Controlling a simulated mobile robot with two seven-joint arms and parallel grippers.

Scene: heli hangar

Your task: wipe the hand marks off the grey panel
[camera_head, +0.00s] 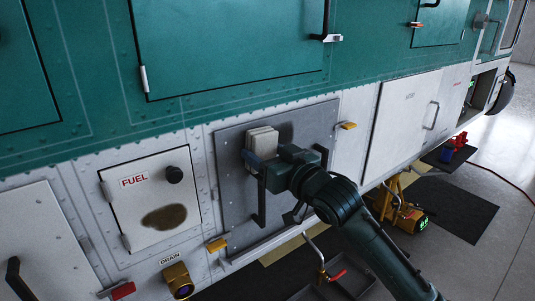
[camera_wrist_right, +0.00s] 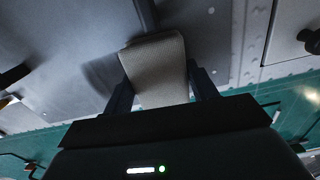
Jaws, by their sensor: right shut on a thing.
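The grey panel (camera_head: 235,190) is set in the white lower side of the aircraft. A dark smudge (camera_head: 286,131) shows on its upper part, just right of a pale beige pad (camera_head: 262,138). In the wrist view the smudge (camera_wrist_right: 100,72) lies left of the pad (camera_wrist_right: 157,68), partly beside its edge. My right gripper (camera_head: 272,158) is shut on the pad, with a finger on each side of it. The pad is at the panel's face; whether it touches is hard to tell. It hides the panel behind it. My left gripper is not in view.
A dark upright handle (camera_head: 261,196) stands out from the panel below the pad. The FUEL door (camera_head: 150,190) at left has a brown stain (camera_head: 164,217). Yellow latches (camera_head: 217,244) and a drain fitting (camera_head: 178,281) project nearby. A yellow unit (camera_head: 405,215) stands on the floor at right.

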